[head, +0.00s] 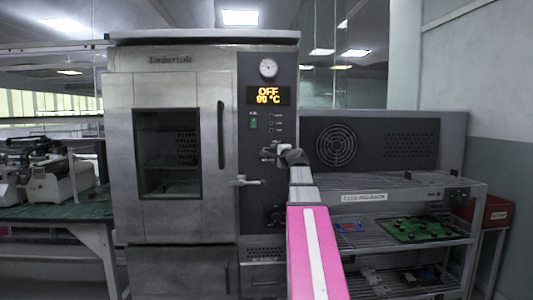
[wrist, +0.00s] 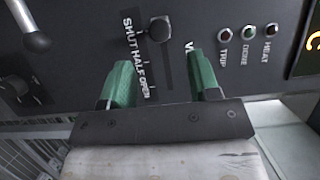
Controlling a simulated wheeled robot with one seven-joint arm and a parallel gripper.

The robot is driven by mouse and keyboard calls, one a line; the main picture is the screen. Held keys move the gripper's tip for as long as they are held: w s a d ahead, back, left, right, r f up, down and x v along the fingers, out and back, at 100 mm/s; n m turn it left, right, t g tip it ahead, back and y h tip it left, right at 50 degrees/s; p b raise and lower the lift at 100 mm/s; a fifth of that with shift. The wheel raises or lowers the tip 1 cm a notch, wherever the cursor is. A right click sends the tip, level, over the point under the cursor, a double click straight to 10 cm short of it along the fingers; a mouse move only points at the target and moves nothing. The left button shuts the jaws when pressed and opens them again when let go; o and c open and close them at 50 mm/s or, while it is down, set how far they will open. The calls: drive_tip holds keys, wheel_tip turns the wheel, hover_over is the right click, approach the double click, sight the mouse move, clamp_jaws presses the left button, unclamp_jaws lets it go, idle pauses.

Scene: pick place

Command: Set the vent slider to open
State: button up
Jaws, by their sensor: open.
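In the head view my gripper (head: 283,152) is at the panel and hides the slider.
A metal lever with a round end (wrist: 36,42) juts out at upper left in the wrist view. A wire rack (head: 400,190) holds circuit boards.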

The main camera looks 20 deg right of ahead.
drive_tip(key=w, duration=0.5)
drive_tip(key=w+a, duration=0.1)
drive_tip(key=w, duration=0.2)
drive_tip(key=shift+w, duration=0.35)
